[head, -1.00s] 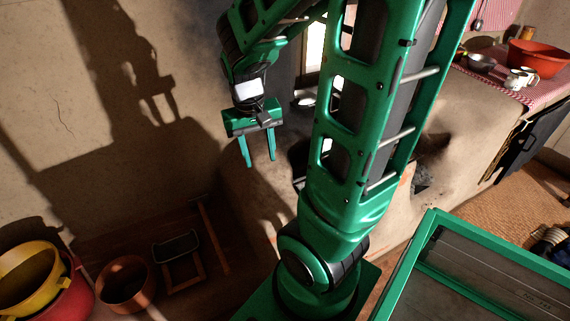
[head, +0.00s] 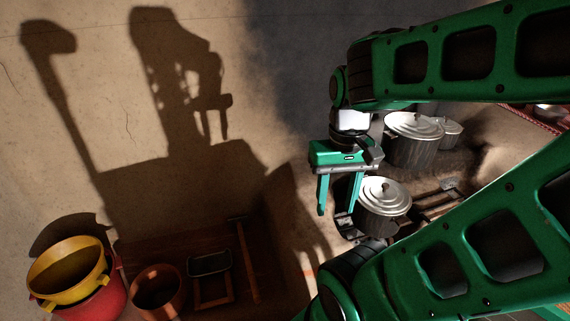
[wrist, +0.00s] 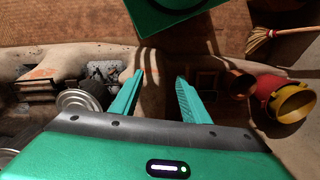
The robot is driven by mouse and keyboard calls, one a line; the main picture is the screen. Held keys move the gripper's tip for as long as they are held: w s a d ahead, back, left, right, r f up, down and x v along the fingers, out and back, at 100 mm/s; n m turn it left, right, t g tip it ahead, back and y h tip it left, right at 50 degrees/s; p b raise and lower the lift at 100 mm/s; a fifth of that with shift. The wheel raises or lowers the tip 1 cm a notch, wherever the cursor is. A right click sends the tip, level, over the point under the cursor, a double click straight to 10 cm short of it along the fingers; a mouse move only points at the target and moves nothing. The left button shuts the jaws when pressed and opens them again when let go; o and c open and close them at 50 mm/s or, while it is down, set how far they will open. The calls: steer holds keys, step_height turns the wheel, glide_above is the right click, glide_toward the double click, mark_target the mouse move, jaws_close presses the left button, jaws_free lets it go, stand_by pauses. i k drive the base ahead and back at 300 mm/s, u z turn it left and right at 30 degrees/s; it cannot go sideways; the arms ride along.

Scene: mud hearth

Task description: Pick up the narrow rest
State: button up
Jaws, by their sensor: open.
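No piece is clearly recognisable as the narrow rest. A small wooden frame with a dark top part (head: 212,284) lies in shadow at the lower left in the head view, beside a long thin wooden piece with a crossbar (head: 247,262). A dark barred metal piece (head: 440,204) sits on the hearth right of the nearer lidded pot; which of these is the rest I cannot tell. My gripper (head: 336,212) is open and empty, pointing down just left of that pot. In the wrist view my gripper (wrist: 160,76) has nothing between its fingers.
The nearer lidded pot (head: 383,208) stands very close to my fingers. Another lidded pot (head: 413,140) is behind it. A copper pot (head: 158,290) and a yellow basin (head: 70,272) stand lower left. A broom (wrist: 260,38) shows in the wrist view.

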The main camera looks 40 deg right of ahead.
mark_target(419, 213)
steer(key=z, duration=1.65)
steer(key=k, duration=0.15)
steer(key=z, duration=0.6)
